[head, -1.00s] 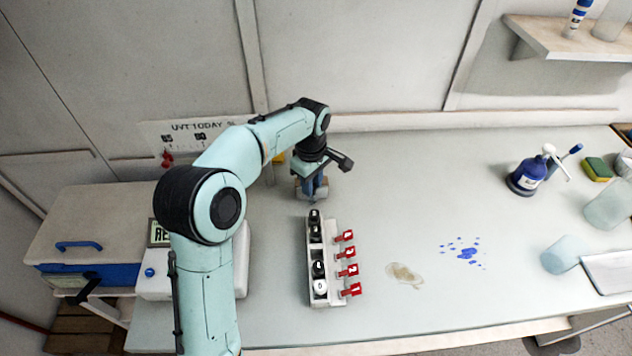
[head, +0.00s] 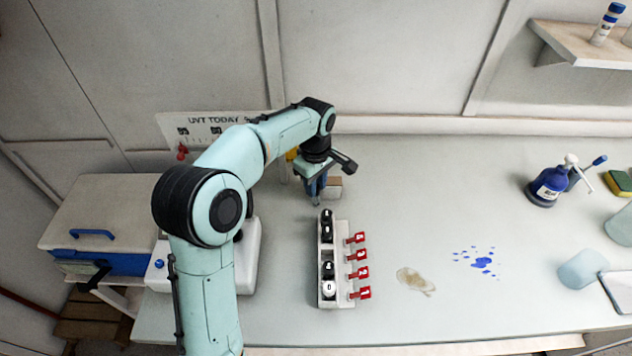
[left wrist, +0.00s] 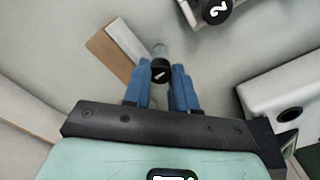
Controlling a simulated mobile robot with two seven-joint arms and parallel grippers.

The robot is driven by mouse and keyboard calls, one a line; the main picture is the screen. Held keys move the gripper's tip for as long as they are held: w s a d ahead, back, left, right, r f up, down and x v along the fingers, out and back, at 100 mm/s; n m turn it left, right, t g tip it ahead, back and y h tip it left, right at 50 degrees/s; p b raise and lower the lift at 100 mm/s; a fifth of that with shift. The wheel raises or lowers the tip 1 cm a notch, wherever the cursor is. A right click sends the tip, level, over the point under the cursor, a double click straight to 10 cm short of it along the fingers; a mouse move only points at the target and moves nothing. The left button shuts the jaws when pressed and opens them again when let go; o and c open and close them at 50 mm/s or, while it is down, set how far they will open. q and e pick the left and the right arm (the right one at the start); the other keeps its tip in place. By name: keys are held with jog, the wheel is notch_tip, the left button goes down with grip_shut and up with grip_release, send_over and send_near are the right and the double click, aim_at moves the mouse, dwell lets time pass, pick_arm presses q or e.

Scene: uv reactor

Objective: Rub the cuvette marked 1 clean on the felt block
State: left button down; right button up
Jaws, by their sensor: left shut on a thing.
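My left gripper (head: 316,195) points down just beyond the far end of the cuvette rack. In the left wrist view its blue fingers (left wrist: 160,90) are shut on a cuvette with a black cap marked 1 (left wrist: 160,71). The cuvette's clear body shows only partly beyond the cap. The felt block (head: 334,187), tan with a pale grey strip, is right beside the gripper. It also shows in the left wrist view (left wrist: 113,47), just left of the cuvette; I cannot tell whether they touch. My right gripper is not in view.
The white rack (head: 342,268) holds black-capped cuvettes and a white-capped one, with red tags along its right side. A white instrument (head: 250,265) stands left. A brown stain (head: 415,281) and blue drops (head: 482,262) mark the bench. A blue bottle (head: 549,185) stands right.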

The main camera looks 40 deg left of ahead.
pick_arm(q)
jog(key=shift+s+d+b, duration=0.65)
jog(key=shift+s+d, duration=0.25)
jog(key=shift+s, duration=0.25)
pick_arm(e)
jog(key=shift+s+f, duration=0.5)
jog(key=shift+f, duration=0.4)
